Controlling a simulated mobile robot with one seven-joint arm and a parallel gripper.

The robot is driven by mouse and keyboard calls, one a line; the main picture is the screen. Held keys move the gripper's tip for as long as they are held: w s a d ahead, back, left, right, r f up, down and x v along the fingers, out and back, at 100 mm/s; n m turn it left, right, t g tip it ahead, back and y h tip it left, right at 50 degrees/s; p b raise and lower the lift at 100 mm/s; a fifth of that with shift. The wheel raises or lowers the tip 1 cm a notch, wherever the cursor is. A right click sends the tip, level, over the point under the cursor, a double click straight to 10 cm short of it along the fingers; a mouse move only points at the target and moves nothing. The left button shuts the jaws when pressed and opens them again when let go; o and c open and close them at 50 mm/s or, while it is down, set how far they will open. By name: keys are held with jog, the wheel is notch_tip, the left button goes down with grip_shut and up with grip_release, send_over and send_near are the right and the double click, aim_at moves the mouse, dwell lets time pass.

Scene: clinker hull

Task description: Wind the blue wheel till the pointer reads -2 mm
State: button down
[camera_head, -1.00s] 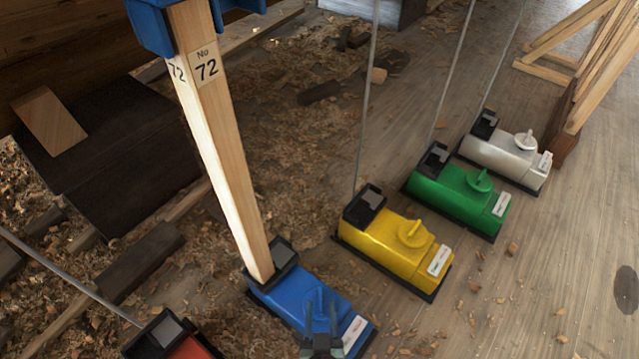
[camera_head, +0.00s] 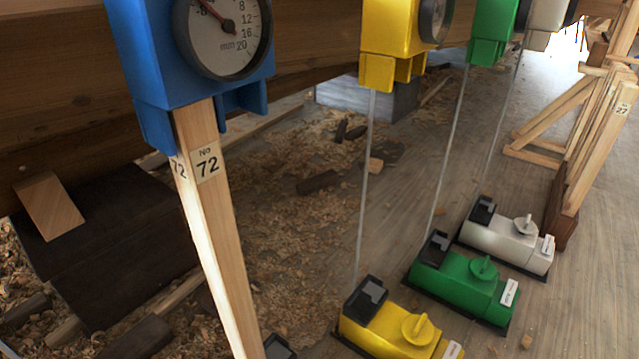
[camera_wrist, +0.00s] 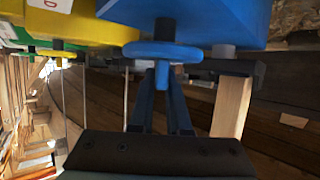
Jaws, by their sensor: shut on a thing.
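The blue wheel (camera_wrist: 165,50) shows in the wrist view, under the blue base unit (camera_wrist: 225,18), with a peg handle (camera_wrist: 162,77) sticking out. My gripper (camera_wrist: 162,75) is shut on this handle, one finger on each side. In the head view the wheel and my gripper are below the frame. The dial (camera_head: 238,50) on the blue head (camera_head: 165,80) is cut off at the top. Its pointer (camera_head: 218,17) slants up and left, near the mark that reads -8. Its tip is close to the frame edge, so the exact reading is unclear.
A wooden post numbered 72 (camera_head: 215,225) carries the blue head. Yellow (camera_head: 395,325), green (camera_head: 465,285) and white (camera_head: 510,240) units with wheels stand to the right, with thin rods rising from them. Shavings and dark blocks (camera_head: 110,200) lie at left.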

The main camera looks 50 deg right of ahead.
jog(key=shift+r+m+g+p, duration=0.15)
jog(key=shift+m+g+p, duration=0.15)
jog(key=shift+p, duration=0.2)
jog(key=shift+w+r+m+g+h+p, duration=0.1)
jog(key=shift+m+g+h+p, duration=0.7)
jog(key=shift+p, duration=0.2)
jog(key=m+g, duration=0.1)
jog(key=m+g+h, duration=0.1)
jog(key=shift+w+a+f+m+g, duration=0.1)
jog(key=shift+f+m+g, duration=0.15)
jog(key=shift+m+g, duration=0.05)
jog(key=m+g+b, duration=0.2)
jog(key=m+g, duration=0.1)
jog(key=m+g+h+b, duration=0.1)
jog(key=g+b, duration=0.1)
jog(key=shift+f+m, duration=0.25)
jog(key=shift+m, duration=0.05)
jog(key=m+g+b, duration=0.3)
jog(key=g, duration=0.1)
jog(key=shift+m+y+b, duration=0.3)
jog(key=shift+y, duration=0.1)
jog(key=shift+r+m+g+y+b, duration=0.15)
jog(key=shift+m+g+y+b, duration=0.15)
jog(key=shift+m+g+b, duration=0.3)
jog(key=shift+s, duration=0.2)
jog(key=c, duration=0.9)
grip_release()
jog(key=shift+r, duration=0.1)
